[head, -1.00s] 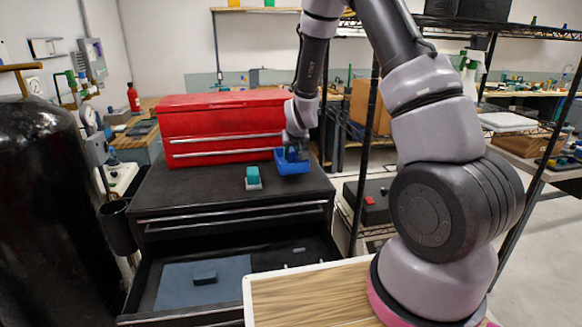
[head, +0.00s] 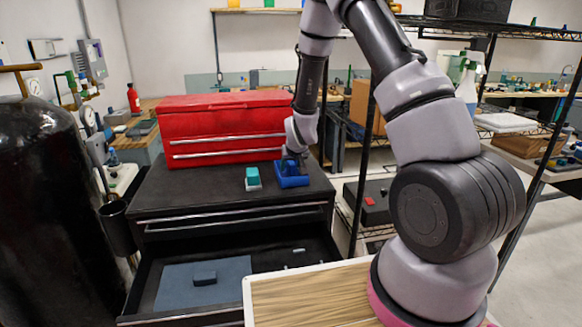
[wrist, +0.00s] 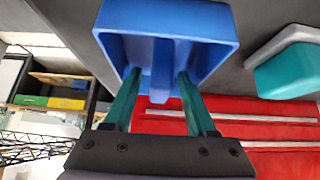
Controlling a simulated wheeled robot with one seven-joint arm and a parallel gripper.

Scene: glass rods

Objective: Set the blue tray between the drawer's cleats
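The blue tray (head: 293,183) sits on the dark top of the tool cabinet, at its right side in front of the red chest. In the wrist view the tray (wrist: 222,30) shows a blue upright handle (wrist: 161,75) in its middle. My gripper (head: 291,161) is at the tray; its two green fingers (wrist: 157,88) stand on either side of the handle, with visible gaps. The cabinet's drawer (head: 262,262) is open below. Small light pieces lie at its right, one of them a short bar (head: 299,250); I cannot tell whether these are the cleats.
A teal and grey box (head: 253,178) stands just left of the tray. The red chest (head: 222,125) is close behind. A blue-grey mat (head: 175,285) with a dark block (head: 204,278) lies in the drawer. A wooden-topped surface (head: 310,300) is at the drawer's right front.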

